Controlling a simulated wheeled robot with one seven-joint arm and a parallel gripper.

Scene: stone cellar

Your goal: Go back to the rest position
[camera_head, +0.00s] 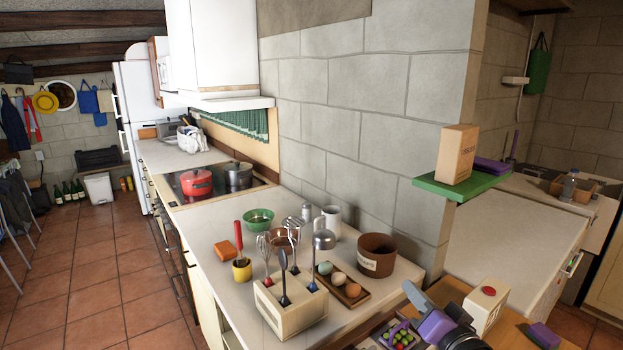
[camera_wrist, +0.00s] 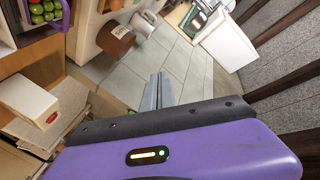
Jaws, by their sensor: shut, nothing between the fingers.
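My gripper (camera_head: 408,287) shows at the lower right of the head view, with grey fingers and a purple body, beside the counter's near right corner. In the wrist view my gripper (camera_wrist: 158,78) has its two grey fingers together, with nothing between them. The fingers point toward the stone wall and the counter end. A small purple tray of green and red round things (camera_head: 401,337) is just below and left of the gripper in the head view. The lower part of my arm is cut off by the frame.
A cream box with a red dot (camera_head: 485,308) stands on a wooden surface close right of my gripper. A brown pot (camera_head: 376,255), a wooden tray with eggs (camera_head: 338,295) and a utensil holder (camera_head: 290,311) stand on the counter. A green shelf (camera_head: 462,188) juts from the wall corner.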

